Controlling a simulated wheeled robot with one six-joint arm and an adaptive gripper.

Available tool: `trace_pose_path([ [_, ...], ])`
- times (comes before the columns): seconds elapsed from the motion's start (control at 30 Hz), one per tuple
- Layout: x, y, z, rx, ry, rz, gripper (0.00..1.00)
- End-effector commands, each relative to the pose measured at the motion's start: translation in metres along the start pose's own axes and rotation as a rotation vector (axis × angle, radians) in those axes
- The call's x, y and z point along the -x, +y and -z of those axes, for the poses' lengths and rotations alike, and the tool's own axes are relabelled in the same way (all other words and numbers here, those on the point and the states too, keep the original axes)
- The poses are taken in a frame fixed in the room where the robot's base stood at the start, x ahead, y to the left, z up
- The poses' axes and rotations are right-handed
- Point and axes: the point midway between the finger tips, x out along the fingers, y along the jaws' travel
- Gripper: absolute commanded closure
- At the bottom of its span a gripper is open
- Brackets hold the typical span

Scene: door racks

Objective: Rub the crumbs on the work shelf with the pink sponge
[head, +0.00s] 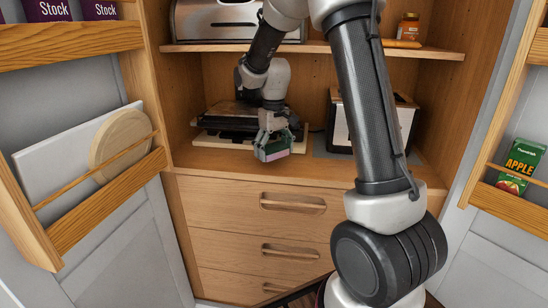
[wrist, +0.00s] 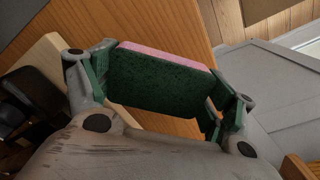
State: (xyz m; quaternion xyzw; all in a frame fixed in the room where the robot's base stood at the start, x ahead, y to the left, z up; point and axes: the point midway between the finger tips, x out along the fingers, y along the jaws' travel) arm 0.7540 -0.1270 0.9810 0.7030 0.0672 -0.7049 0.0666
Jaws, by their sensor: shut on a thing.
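My gripper (head: 272,142) is shut on the pink sponge (head: 277,155), above the front part of the work shelf (head: 215,161). In the wrist view my gripper (wrist: 160,88) holds the sponge (wrist: 155,80) by its two ends; a dark green face is toward the camera and a thin pink layer shows along the top edge. I cannot tell whether the sponge touches the shelf. No crumbs can be made out in either view.
A black appliance on a pale board (head: 210,138) stands behind my gripper, and a white toaster-like box (head: 340,125) stands to the right. Drawers (head: 250,215) lie below the shelf. Open door racks flank the cupboard, the left holding boards (head: 120,140), the right an apple carton (head: 520,166).

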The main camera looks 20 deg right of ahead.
Motion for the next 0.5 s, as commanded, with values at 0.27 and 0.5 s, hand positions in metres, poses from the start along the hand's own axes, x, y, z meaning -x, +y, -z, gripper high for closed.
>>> trace_pose_path([
  [0.27, 0.027, -0.001, -0.002, -0.001, 0.004, -0.001, 0.47],
  [0.5, 0.045, -0.002, -0.004, -0.001, 0.002, -0.001, 0.47],
])
